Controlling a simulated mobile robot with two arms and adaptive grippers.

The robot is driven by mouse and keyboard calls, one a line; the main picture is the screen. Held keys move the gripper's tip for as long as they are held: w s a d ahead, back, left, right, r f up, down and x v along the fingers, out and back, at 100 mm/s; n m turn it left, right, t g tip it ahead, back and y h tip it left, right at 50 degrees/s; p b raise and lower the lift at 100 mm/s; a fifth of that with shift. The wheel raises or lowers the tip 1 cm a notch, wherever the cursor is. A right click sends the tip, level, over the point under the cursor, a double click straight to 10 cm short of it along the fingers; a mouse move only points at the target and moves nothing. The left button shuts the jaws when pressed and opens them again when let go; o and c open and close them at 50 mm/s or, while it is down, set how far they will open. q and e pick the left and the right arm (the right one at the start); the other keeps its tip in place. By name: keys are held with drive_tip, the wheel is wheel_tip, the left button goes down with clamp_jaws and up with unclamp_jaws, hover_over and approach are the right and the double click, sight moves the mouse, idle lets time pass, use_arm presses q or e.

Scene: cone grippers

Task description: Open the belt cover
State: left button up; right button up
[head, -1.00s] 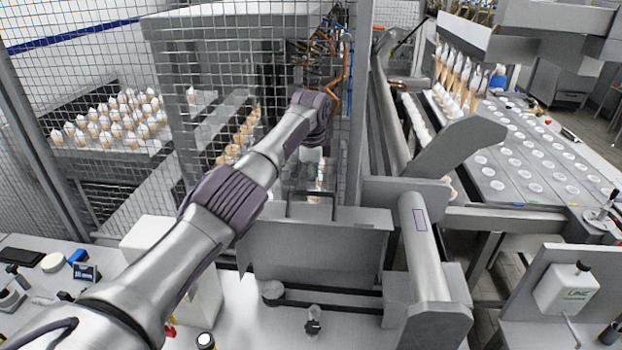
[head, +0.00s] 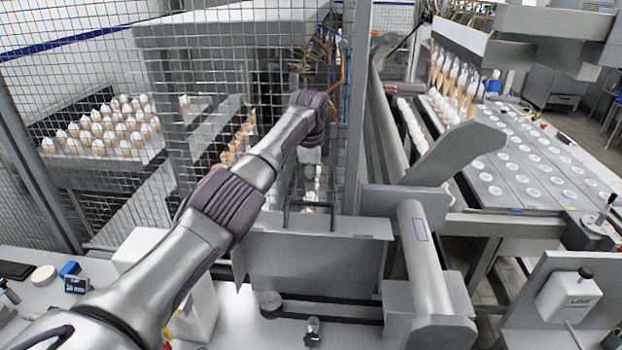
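The belt cover (head: 310,258) is a grey metal panel at the front of the machine, in the middle of the head view. A thin dark handle (head: 309,207) stands at its upper edge. My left arm reaches in from the lower left, and its wrist bends down above the handle. My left gripper (head: 309,180) points down just behind or at the handle. It is small and partly merged with the background, so I cannot tell whether its fingers touch the handle or are open. My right gripper is not in view.
A wire mesh guard (head: 250,110) stands close around the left arm. A grey cylinder (head: 422,250) and a slanted plate (head: 455,150) are right of the cover. Cones fill a tray (head: 75,160) at the left.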

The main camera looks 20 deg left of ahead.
use_arm(q)
wheel_tip(320, 180, up, 8)
drive_tip(key=s, duration=0.1)
drive_tip(key=shift+s+d+f, duration=0.2)
drive_tip(key=shift+d+f, duration=0.05)
drive_tip(key=shift+f, duration=0.1)
idle(0.4)
